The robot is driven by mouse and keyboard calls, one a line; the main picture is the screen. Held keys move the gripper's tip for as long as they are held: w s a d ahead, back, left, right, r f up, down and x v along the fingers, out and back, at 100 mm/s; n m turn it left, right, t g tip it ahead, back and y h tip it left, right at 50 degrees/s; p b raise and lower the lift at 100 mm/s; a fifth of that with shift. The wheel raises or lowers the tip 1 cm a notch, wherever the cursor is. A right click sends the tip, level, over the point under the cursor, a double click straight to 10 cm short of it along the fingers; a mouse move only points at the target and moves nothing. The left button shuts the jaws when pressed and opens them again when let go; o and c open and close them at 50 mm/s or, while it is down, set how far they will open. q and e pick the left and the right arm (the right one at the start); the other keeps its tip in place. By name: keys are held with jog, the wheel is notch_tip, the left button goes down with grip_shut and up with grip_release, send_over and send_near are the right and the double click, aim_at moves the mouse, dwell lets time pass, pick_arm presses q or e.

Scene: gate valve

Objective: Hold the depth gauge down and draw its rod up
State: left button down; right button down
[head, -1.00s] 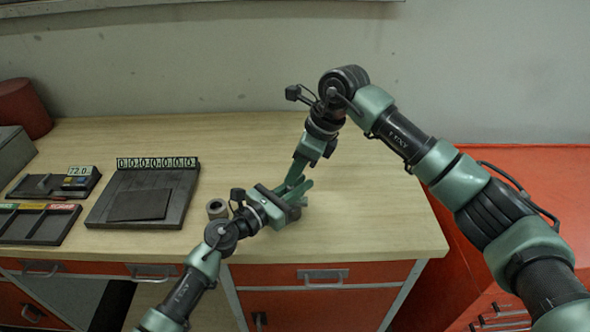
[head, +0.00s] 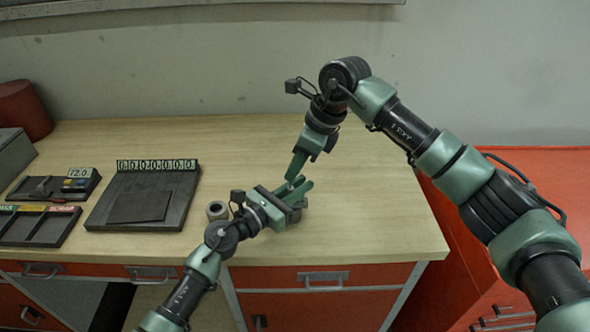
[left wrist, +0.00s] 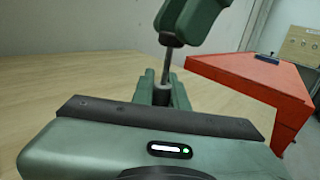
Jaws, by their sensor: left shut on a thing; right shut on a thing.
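The depth gauge is mostly hidden by my grippers in the head view. In the left wrist view its dark body (left wrist: 161,94) sits between the fingers of my left gripper (left wrist: 163,97), which is shut on it. Its thin rod (left wrist: 166,66) stands above the body, slightly tilted. My right gripper (left wrist: 172,40) is shut on the rod's upper end, with a stretch of rod bare below it. In the head view my left gripper (head: 300,187) is low over the bench and my right gripper (head: 291,178) reaches down just above it.
A small grey ring (head: 217,209) stands on the wooden bench (head: 380,210), close beside my left wrist. A dark plate with a number strip (head: 145,200) and dark trays (head: 40,225) lie further left. A red cabinet (head: 530,170) is at the right. The bench behind is clear.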

pick_arm(q)
jog(key=shift+f, duration=0.25)
pick_arm(e)
jog(key=c, duration=1.3)
grip_release()
jog(key=shift+r, duration=0.1)
pick_arm(q)
jog(key=shift+r, duration=0.1)
pick_arm(e)
jog(key=v, duration=1.2)
jog(key=shift+s, duration=0.1)
pick_arm(q)
jog(key=c, duration=1.3)
grip_release()
